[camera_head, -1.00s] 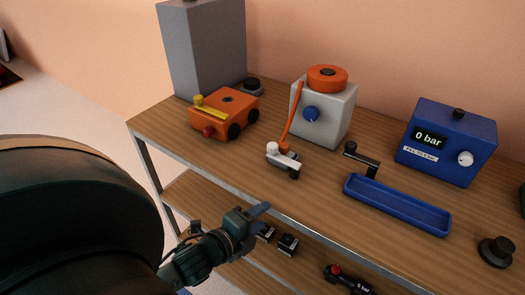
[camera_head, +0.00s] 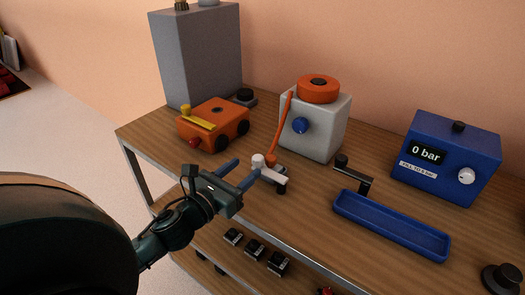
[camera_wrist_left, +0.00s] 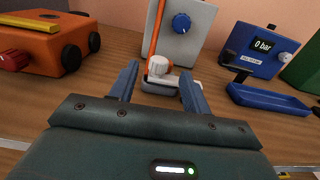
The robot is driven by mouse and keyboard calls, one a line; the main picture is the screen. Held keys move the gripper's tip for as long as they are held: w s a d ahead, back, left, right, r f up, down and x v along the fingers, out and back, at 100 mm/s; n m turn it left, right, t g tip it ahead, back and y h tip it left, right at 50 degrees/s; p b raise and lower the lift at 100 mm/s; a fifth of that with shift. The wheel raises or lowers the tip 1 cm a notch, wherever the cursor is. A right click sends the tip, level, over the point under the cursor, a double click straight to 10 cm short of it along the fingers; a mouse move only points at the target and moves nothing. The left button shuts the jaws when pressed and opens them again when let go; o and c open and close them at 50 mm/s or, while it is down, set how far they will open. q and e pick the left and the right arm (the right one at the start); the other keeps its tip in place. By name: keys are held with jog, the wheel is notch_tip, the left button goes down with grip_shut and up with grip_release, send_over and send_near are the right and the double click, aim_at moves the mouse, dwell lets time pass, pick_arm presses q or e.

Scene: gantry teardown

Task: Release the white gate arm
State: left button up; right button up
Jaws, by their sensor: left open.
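The white gate arm (camera_head: 270,174), a short white lever with a round knob, sits on the bench top in front of the grey-white box with the blue knob. It also shows in the left wrist view (camera_wrist_left: 159,72). An orange rod leans from it up the box. My left gripper (camera_head: 243,170) is open, its two blue fingers pointing at the arm from the front. In the left wrist view the arm appears between the fingertips (camera_wrist_left: 161,76), beyond them; I cannot tell whether they touch it. My right gripper is not in view.
An orange toy-like cart (camera_head: 213,126) stands left of the arm. The grey-white box (camera_head: 318,128) is behind it. A black crank (camera_head: 353,174), a blue tray (camera_head: 390,226) and a blue 0 bar gauge box (camera_head: 447,157) are to the right. Small black blocks (camera_head: 254,249) lie on the lower shelf.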

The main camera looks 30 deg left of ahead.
aim_at(269, 169)
pick_arm(q)
jog(key=w, duration=0.5)
jog(key=w+p, duration=0.1)
jog(key=w, duration=0.2)
jog(key=shift+w+d, duration=0.2)
jog(key=shift+d, duration=0.15)
grip_shut()
